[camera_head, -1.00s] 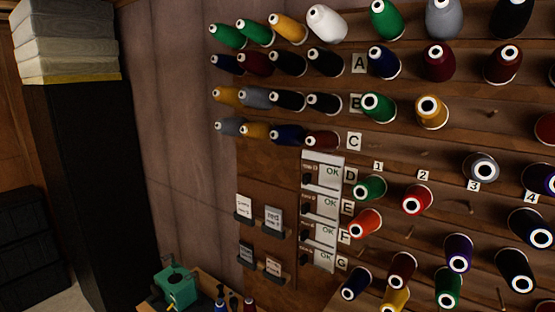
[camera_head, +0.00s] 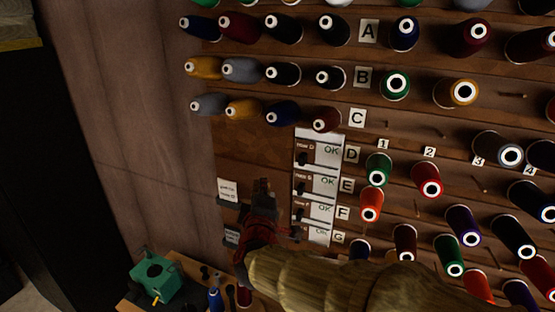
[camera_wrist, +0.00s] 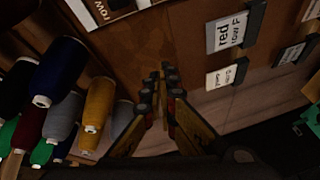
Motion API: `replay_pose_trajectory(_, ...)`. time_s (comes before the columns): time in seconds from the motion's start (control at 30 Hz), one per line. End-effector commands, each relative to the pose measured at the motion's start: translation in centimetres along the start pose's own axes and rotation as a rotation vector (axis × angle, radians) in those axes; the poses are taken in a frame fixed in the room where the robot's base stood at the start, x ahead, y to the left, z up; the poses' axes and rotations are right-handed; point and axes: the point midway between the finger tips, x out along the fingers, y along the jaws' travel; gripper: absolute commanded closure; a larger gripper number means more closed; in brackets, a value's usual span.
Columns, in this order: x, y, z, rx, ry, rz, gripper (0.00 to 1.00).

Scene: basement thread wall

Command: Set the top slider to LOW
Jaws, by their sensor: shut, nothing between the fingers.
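The slider panel is a column of white plates (camera_head: 320,150) marked OK, beside row letters D to G. The top slider has a dark knob (camera_head: 302,158) at the left part of its plate, left of the OK mark. Lower knobs show at rows E (camera_head: 301,188) and F (camera_head: 299,215). My gripper (camera_head: 263,185) is shut and empty, left of the panel and apart from the top knob in the picture. In the wrist view, my fingertips (camera_wrist: 165,70) are together before bare brown board. A plate edge (camera_wrist: 105,8) shows at the top, cut off; the knobs cannot be made out.
Thread spools on pegs crowd the wall right of and above the panel, including a dark red spool (camera_head: 326,119) just above it. Label cards (camera_head: 228,188) hang left of my gripper. A green machine (camera_head: 155,275) stands at lower left.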

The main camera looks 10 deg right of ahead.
Motion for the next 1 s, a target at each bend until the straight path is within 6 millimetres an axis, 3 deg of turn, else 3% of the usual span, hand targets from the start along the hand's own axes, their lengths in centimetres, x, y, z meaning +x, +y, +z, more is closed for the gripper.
replay_pose_trajectory(0.2, -0.2, 2.7, 1.7, -0.215, -0.075, 0.093, 1.0)
replay_pose_trajectory(0.73, -0.1, 2.9, 1.8, -0.288, -0.08, 0.094, 1.0)
replay_pose_trajectory(0.87, 0.8, 2.9, 1.8, -0.289, -0.081, 0.094, 1.0)
replay_pose_trajectory(1.0, 2.9, 3.1, 2.0, -0.289, -0.082, 0.093, 1.0)
